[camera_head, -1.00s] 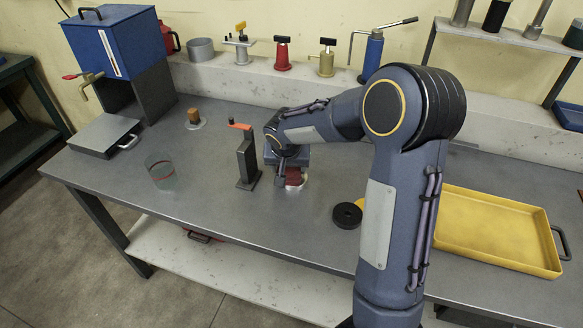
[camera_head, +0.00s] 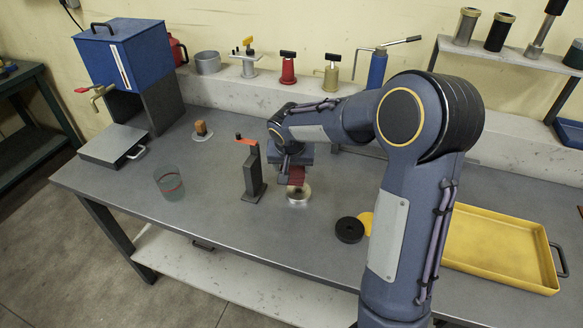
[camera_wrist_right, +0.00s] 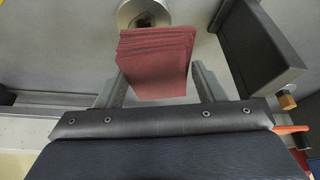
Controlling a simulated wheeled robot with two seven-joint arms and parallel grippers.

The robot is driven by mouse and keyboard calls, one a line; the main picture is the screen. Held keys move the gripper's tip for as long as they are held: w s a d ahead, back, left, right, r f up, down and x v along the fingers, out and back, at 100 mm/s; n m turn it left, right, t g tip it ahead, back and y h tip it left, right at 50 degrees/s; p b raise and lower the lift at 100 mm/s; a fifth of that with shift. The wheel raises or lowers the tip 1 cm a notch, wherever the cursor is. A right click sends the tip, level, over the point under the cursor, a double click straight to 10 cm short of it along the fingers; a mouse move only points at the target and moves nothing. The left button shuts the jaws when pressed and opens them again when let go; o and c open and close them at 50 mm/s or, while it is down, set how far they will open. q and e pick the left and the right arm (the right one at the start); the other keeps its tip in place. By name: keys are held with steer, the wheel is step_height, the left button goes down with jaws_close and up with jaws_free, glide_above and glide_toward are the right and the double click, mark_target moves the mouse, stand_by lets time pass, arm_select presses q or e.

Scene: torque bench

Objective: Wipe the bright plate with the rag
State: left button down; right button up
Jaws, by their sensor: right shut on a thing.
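The red rag (camera_head: 297,178) is a folded, layered block held between the fingers of my right gripper (camera_head: 293,172). In the right wrist view the rag (camera_wrist_right: 157,62) sits between both fingers of the gripper (camera_wrist_right: 158,85). The bright plate (camera_head: 299,196) is a shiny round disc on the bench, just below the rag. In the right wrist view the plate (camera_wrist_right: 128,14) shows partly behind the rag, which hides some of it. I cannot tell whether the rag touches the plate. My left gripper is not in view.
A dark post with an orange handle (camera_head: 252,172) stands close left of the plate. A black ring (camera_head: 349,230) and a yellow disc (camera_head: 366,222) lie to the right. A glass (camera_head: 170,184) stands left, and a yellow tray (camera_head: 500,245) lies right.

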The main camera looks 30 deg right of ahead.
steer(key=shift+r+p, duration=0.85)
steer(key=shift+r, duration=0.65)
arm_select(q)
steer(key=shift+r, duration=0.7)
